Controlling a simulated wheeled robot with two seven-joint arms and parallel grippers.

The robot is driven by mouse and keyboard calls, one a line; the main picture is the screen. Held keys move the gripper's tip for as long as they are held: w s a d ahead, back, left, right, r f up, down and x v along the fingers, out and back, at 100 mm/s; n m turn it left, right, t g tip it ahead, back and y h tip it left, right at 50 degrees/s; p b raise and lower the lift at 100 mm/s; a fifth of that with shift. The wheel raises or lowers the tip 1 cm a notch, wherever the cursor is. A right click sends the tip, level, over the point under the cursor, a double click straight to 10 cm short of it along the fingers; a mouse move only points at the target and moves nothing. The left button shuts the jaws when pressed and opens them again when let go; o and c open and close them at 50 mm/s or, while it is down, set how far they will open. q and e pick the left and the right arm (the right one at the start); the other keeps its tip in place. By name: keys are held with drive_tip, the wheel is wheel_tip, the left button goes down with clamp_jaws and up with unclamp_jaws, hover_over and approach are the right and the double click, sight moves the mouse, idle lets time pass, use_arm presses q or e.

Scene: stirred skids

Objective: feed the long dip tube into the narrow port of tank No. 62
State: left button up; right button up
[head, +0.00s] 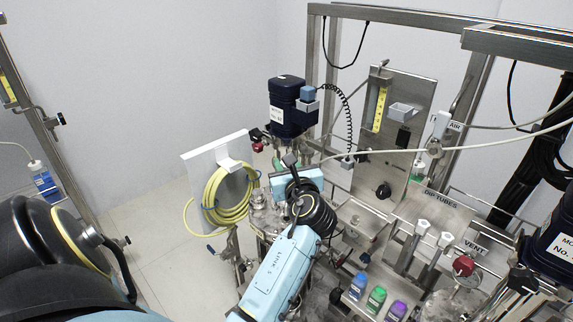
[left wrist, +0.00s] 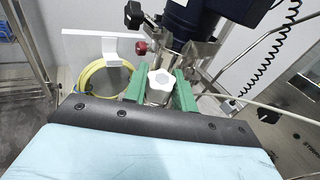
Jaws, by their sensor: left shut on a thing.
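My left gripper (left wrist: 160,92) shows in the left wrist view as two green fingers shut on a piece with a white lobed head, which looks like the dip tube (left wrist: 160,80). A short metal part shows below the head; its lower end is hidden. In the head view my left gripper (head: 284,162) is beyond my light blue wrist, close in front of the dark blue motor (head: 286,108) on the tank. The motor's label is too small to read surely. The tank's metal top fittings (head: 264,214) show partly. The narrow port cannot be made out. My right gripper is not in view.
A yellow hose coil (head: 228,195) hangs on a white bracket (head: 205,160) left of my gripper. A steel panel (head: 395,130) stands behind right. White-handled pieces (head: 422,227) sit by the DIP-TUBES sign (head: 440,199). Coloured bottles (head: 376,299) stand at the front. A pale hose crosses near the gripper.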

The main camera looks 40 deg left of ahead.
use_arm(q)
drive_tip(key=shift+f, duration=0.35)
drive_tip(key=shift+f+b, duration=0.4)
drive_tip(key=shift+f, duration=0.7)
drive_tip(key=shift+w+a+f, duration=0.1)
drive_tip(key=shift+w+a+f+h+p, duration=0.3)
drive_tip(key=shift+f+p, duration=0.1)
drive_tip(key=shift+f, duration=0.1)
drive_tip(key=shift+w+a+f+h+p, duration=0.2)
drive_tip(key=shift+w+a+f+p, duration=0.1)
drive_tip(key=shift+f+p, duration=0.15)
drive_tip(key=shift+f, duration=0.1)
drive_tip(key=shift+f, duration=0.15)
idle(0.3)
drive_tip(key=shift+w+a+f+g+p, duration=0.15)
drive_tip(key=shift+w+a+f+g, duration=0.1)
drive_tip(key=shift+f, duration=0.4)
drive_tip(key=shift+w+a+f+g+p, duration=0.15)
drive_tip(key=shift+w+a+f, duration=0.1)
drive_tip(key=shift+f, duration=0.4)
drive_tip(key=shift+f+h, duration=0.2)
drive_tip(key=shift+h, duration=0.1)
